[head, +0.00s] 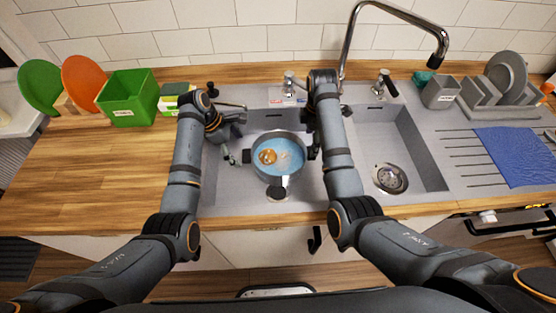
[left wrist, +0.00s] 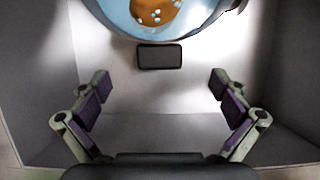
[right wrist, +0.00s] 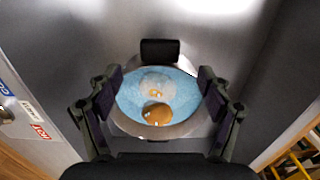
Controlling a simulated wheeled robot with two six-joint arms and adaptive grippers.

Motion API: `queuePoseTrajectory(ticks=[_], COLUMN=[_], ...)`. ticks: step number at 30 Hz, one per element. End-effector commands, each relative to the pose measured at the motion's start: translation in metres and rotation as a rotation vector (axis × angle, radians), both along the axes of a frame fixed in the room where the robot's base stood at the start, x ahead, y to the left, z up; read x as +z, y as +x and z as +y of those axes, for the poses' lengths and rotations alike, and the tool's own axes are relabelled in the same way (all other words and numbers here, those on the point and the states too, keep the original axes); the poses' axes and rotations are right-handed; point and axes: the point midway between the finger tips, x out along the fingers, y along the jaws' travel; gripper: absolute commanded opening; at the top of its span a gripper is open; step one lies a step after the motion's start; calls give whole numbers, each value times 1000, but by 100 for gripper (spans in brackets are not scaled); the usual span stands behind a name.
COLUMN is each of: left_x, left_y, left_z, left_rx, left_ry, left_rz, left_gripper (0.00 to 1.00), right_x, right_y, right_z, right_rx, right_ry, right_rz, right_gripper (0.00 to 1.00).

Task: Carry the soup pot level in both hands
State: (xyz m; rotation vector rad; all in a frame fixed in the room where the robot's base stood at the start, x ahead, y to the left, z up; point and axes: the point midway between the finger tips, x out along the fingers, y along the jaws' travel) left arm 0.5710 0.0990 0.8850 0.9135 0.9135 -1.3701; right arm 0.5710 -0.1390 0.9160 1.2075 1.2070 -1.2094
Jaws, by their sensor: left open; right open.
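The soup pot (head: 291,140) is a round metal pot with blue liquid, brown and whitish food and two dark side handles. It sits level in the left sink basin. My left gripper (head: 230,156) is open beside its left handle (head: 247,156). In the left wrist view this handle (left wrist: 160,56) lies ahead of the open fingers (left wrist: 160,88), not between them. My right gripper (head: 312,148) is open at the pot's right side and partly hides the right handle. In the right wrist view the open fingers (right wrist: 157,78) appear over the pot, with a handle (right wrist: 160,51) beyond them.
The right basin (head: 408,140) is empty. A green bin (head: 128,98) and plates (head: 85,83) stand at the left; the wooden counter (head: 95,165) before them is clear.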

Motion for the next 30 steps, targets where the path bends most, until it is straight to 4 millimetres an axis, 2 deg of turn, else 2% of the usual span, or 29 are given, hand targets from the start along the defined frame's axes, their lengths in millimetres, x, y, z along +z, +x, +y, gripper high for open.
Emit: queuePoseTrajectory(ticks=[6,12,18,25,30], left_x=[-39,-64,-73,-73,-73], left_y=[-1,0,0,0,0], left_z=[-17,-27,-31,-31,-31], left_rx=[-2,0,-1,-1,-1], left_ry=[-1,0,0,0,0], left_rz=[4,2,1,0,0], left_gripper=[99,99,99,99,77], right_x=[-43,-70,-80,-80,-80], right_y=[-1,-1,0,0,0], right_z=[0,0,0,0,0], right_rx=[0,0,-1,-1,0], right_ry=[-1,0,1,0,0], right_rz=[3,3,1,0,0], right_gripper=[79,79,79,79,57])
